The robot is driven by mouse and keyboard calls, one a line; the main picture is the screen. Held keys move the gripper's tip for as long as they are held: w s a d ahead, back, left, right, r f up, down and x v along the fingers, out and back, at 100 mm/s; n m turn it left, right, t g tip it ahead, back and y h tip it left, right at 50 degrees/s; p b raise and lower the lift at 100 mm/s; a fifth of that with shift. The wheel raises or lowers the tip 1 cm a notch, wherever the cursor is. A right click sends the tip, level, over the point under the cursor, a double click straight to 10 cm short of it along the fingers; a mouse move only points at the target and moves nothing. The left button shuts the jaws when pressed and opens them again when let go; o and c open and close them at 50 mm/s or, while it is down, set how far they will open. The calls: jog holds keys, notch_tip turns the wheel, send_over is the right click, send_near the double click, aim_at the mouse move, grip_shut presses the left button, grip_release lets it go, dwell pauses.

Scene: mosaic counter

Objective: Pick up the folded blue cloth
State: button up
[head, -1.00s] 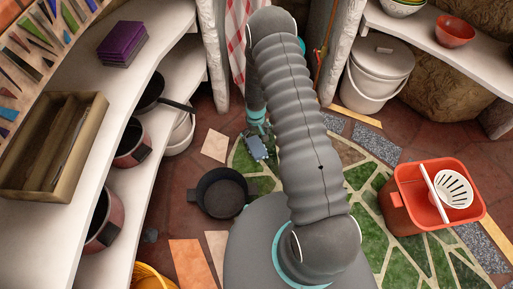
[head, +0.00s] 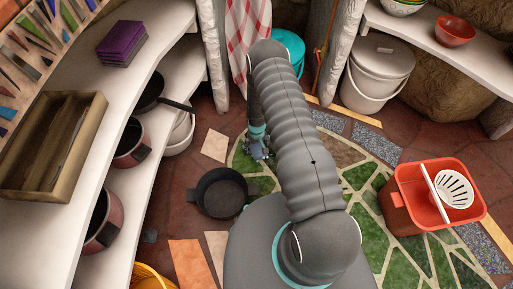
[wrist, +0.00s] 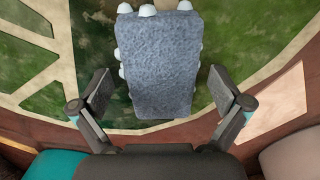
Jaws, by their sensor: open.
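In the wrist view a folded grey-blue cloth (wrist: 160,65) with a rough, towel-like face stands out in the middle. Pale rounded knobs show along its top and left edges; what they belong to is unclear. My gripper (wrist: 160,77) is open, one finger on each side of the cloth, with a visible gap left and right. Whether the cloth lies at finger depth or farther off cannot be told. In the head view my gripper (head: 258,148) is small, low over the patterned floor beyond the pan, and the cloth is hardly distinguishable there.
A dark pan (head: 221,193) sits on the floor left of my arm. A red bin (head: 408,213) with a white strainer (head: 454,188) stands at right. A purple folded stack (head: 122,42) and a wooden tray (head: 89,135) lie on the left counter. A teal bucket (head: 287,48) stands behind.

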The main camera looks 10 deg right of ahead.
aim_at(257, 146)
jog(key=c, duration=1.3)
jog(key=shift+r, duration=0.15)
notch_tip(257, 146, up, 4)
jog(key=shift+f, duration=0.1)
jog(key=s+d+r, duration=0.2)
jog(key=d, duration=0.1)
jog(key=s+d+r, duration=0.2)
jog(key=d, duration=0.1)
jog(key=s+d+r, duration=0.2)
jog(key=d+r, duration=0.1)
jog(key=d, duration=0.1)
